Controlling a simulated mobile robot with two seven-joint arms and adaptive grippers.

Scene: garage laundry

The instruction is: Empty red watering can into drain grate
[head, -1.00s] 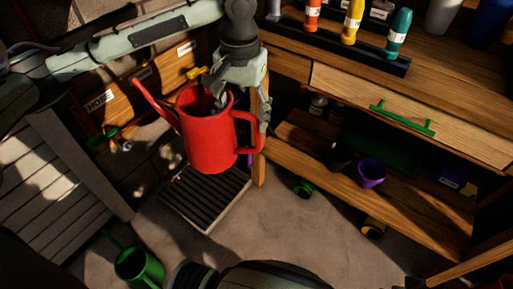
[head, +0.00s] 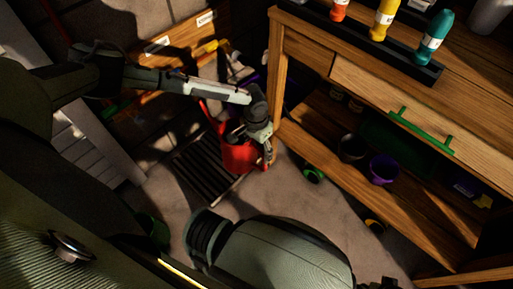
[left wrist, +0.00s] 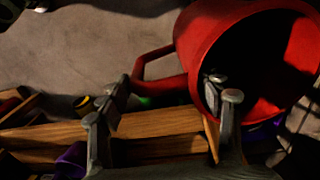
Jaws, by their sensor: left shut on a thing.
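The red watering can (head: 238,158) is low over or beside the right edge of the drain grate (head: 207,170) in the head view; I cannot tell whether it touches the floor. Its spout points up and left, partly behind my arm. My left gripper (head: 264,142) is shut on the can at its rim and handle side. In the left wrist view, the can (left wrist: 195,35) fills the upper right, its dark mouth facing the camera, with a finger of the left gripper (left wrist: 168,95) inside the rim. Its contents are too dark to see. My right gripper does not show.
A wooden workbench (head: 345,75) with bottles on top stands on the right, its leg close by the can. Its lower shelf holds a purple pot (head: 383,168). A grey slatted panel (head: 95,150) is at left. A green can (head: 152,230) is partly hidden at lower left.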

